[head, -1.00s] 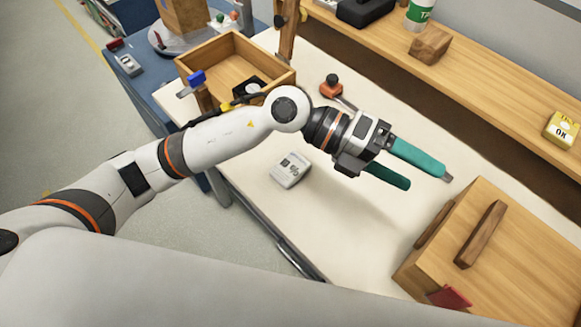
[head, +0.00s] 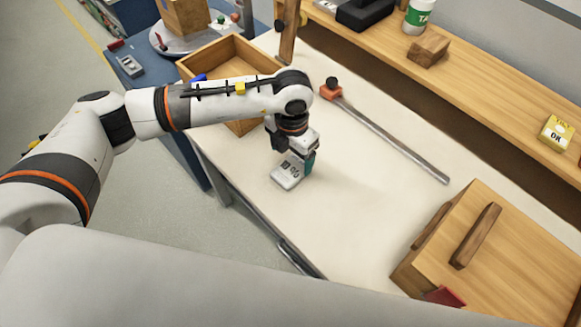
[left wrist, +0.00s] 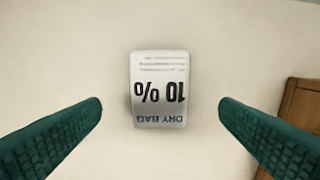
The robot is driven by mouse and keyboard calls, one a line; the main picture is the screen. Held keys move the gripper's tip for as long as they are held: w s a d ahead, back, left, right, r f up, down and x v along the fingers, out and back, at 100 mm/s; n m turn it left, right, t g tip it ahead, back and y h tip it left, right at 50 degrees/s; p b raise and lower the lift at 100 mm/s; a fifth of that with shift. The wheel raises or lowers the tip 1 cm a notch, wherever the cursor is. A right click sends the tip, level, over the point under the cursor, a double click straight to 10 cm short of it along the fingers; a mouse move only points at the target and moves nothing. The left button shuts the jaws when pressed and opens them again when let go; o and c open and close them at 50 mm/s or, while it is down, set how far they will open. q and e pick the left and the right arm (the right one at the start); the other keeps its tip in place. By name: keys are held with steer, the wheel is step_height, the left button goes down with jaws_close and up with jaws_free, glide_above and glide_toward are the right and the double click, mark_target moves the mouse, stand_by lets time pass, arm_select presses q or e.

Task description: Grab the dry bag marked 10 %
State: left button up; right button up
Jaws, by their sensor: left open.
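The dry bag (head: 286,172) is a small white packet lying on the pale worktop in the head view. In the left wrist view the dry bag (left wrist: 160,89) shows its print upside down, reading "10 %" and "DRY BAG". My left gripper (head: 304,165) points down over the bag, and its wrist and fingers lie just behind and right of it in the head view. In the left wrist view its green fingers (left wrist: 160,120) are wide apart, with the bag between and beyond them, touching neither. My right gripper is not in view.
An orange-ended metal bar (head: 390,136) lies on the worktop to the right. A wooden box with a handle (head: 500,260) stands front right. An open wooden tray (head: 235,55) is behind my arm. A wooden shelf (head: 480,85) runs along the back.

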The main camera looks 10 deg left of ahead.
mark_target(291, 169)
arm_select(q)
step_height(291, 169, down, 4)
steer(key=shift+s+f+p, duration=0.15)
steer(key=shift+p, duration=0.75)
steer(key=shift+f, duration=0.55)
steer(key=c, duration=1.1)
